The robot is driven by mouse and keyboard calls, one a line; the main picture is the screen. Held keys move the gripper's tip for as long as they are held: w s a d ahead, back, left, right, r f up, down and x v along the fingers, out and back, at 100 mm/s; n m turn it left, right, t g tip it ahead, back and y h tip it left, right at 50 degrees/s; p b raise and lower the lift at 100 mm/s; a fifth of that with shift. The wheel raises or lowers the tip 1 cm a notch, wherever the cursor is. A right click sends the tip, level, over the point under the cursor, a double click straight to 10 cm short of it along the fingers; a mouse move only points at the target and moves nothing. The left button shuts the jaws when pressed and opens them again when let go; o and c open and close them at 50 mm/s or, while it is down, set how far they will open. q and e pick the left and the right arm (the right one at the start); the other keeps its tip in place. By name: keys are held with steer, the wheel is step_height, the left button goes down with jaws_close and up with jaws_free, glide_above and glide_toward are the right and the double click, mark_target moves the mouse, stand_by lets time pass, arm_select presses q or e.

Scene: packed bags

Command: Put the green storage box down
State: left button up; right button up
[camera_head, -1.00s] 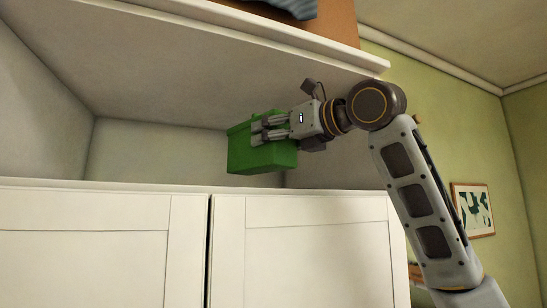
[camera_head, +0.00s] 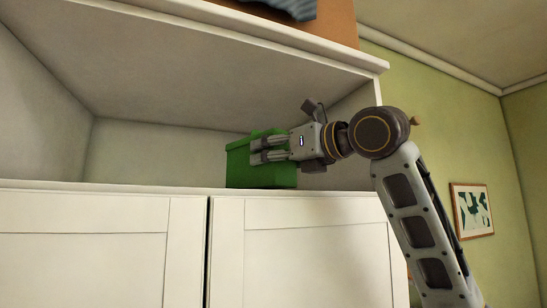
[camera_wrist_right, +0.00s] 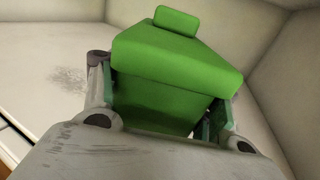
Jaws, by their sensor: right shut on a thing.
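The green storage box (camera_head: 262,176) is upright at the front of the open cabinet compartment, its lower edge at the level of the compartment's front edge. I cannot tell whether its base touches the shelf. My right gripper (camera_head: 262,151) reaches in from the right and is shut on the box near its top. In the right wrist view the green box (camera_wrist_right: 175,62) sits between the two fingers of the gripper (camera_wrist_right: 160,105). The box's underside is hidden. My left gripper is not in view.
The white compartment (camera_head: 150,152) has free room left of the box. Its top panel (camera_head: 210,70) is close above my right arm. Closed white doors (camera_head: 310,255) are below. An orange-brown box (camera_head: 335,22) stands on top, and a framed picture (camera_head: 472,209) hangs at right.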

steer(key=shift+f, duration=0.25)
steer(key=shift+f, duration=0.15)
steer(key=o, duration=1)
steer(key=shift+s+d, duration=0.1)
steer(key=shift+s, duration=0.05)
steer(key=b+v, duration=0.3)
steer(key=v, duration=0.8)
steer(key=shift+s+d, duration=0.25)
steer(key=shift+s, duration=0.05)
